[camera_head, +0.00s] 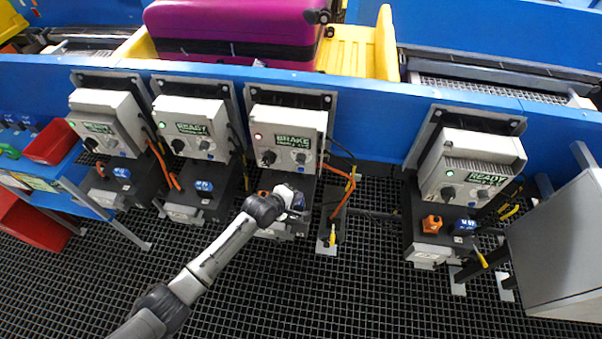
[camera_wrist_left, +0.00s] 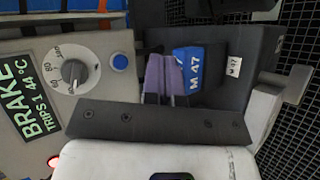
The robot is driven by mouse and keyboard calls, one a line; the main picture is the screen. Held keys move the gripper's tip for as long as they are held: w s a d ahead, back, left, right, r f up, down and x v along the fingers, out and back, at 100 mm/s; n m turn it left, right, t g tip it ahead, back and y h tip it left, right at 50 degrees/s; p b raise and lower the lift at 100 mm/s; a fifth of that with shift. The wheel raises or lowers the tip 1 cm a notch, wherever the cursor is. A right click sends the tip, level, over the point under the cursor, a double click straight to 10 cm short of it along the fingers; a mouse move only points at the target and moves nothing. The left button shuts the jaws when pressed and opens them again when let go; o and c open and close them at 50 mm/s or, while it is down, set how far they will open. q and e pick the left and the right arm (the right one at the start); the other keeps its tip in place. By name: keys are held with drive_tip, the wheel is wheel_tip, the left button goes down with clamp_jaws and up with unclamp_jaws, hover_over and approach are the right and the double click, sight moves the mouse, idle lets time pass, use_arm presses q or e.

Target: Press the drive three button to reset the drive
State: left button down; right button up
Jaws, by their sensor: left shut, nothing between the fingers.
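The third drive unit from the left (camera_head: 287,128) has a pale box with a green BRAKE label and a lit red lamp. In the left wrist view, its small round blue button (camera_wrist_left: 119,62) sits beside a grey dial (camera_wrist_left: 75,74). My left gripper (camera_head: 298,198) is low in front of this unit, at its dark lower housing. Its purple fingers are shut and empty in the left wrist view (camera_wrist_left: 163,76). They appear to the right of the blue button, apart from it, overlapping the blue M 47 part (camera_wrist_left: 190,70). My right gripper is not in view.
Two READY units (camera_head: 190,130) stand to the left and another READY unit (camera_head: 470,165) to the right. An orange cable and a post (camera_head: 335,225) stand just right of the third unit. A grey cabinet (camera_head: 560,245) is at the right. Open black grating lies in front.

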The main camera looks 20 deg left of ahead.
sight(301, 169)
use_arm(q)
drive_tip(key=w+a+b, duration=0.1)
drive_tip(key=w+b, duration=0.4)
drive_tip(key=w, duration=0.1)
drive_tip(key=shift+w, duration=0.3)
drive_tip(key=shift+a, duration=0.1)
idle(0.4)
idle(0.8)
idle(0.7)
drive_tip(key=shift+w, duration=0.15)
drive_tip(key=shift+w, duration=0.3)
idle(0.4)
